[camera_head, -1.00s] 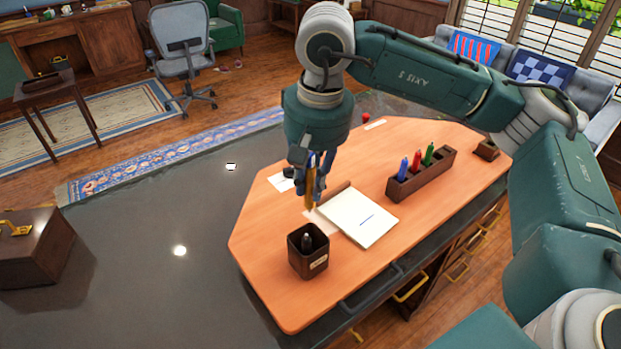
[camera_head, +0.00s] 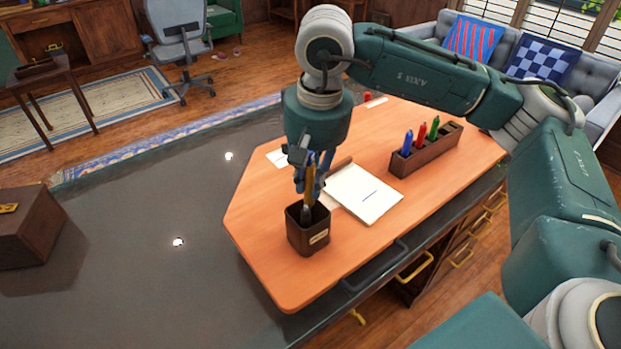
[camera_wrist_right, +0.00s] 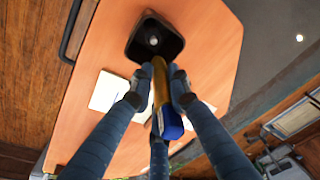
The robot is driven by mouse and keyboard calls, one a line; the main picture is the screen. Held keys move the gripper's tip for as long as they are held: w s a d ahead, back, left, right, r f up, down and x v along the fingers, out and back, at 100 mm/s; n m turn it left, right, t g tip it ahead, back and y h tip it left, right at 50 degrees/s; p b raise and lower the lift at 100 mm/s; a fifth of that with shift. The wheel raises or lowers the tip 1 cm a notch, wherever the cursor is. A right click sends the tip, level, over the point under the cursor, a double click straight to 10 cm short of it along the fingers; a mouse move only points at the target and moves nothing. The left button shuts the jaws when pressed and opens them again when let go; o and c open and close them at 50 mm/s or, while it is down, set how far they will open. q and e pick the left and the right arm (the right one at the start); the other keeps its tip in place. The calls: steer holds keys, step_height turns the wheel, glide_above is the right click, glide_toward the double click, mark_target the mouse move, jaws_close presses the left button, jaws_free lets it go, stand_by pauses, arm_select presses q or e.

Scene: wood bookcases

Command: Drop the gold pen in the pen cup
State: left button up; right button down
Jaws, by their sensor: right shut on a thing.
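My right gripper (camera_head: 306,178) is shut on the gold pen (camera_head: 309,196), which points down and is close to upright. In the right wrist view the fingers (camera_wrist_right: 158,88) pinch the gold pen (camera_wrist_right: 160,80), with a blue end nearest the camera. The dark brown pen cup (camera_head: 309,239) stands upright on the desk, directly below the gripper. The pen's lower end overlaps the cup's opening in the head view and its near rim in the wrist view (camera_wrist_right: 134,47); I cannot tell whether the tip is inside. A small round-ended item (camera_wrist_right: 153,41) is in the cup. My left gripper is out of view.
An open notebook (camera_head: 364,194) lies right of the cup on the orange desk top (camera_head: 275,270). A brown holder (camera_head: 430,155) with blue, red and green pens stands farther right. A wooden box (camera_head: 25,230) is at far left.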

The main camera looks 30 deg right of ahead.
steer(key=c, duration=1.6)
jaws_free()
steer(key=shift+o, duration=0.2)
steer(key=shift+f, duration=0.1)
step_height(320, 180, up, 12)
steer(key=s, duration=0.1)
steer(key=shift+s, duration=0.3)
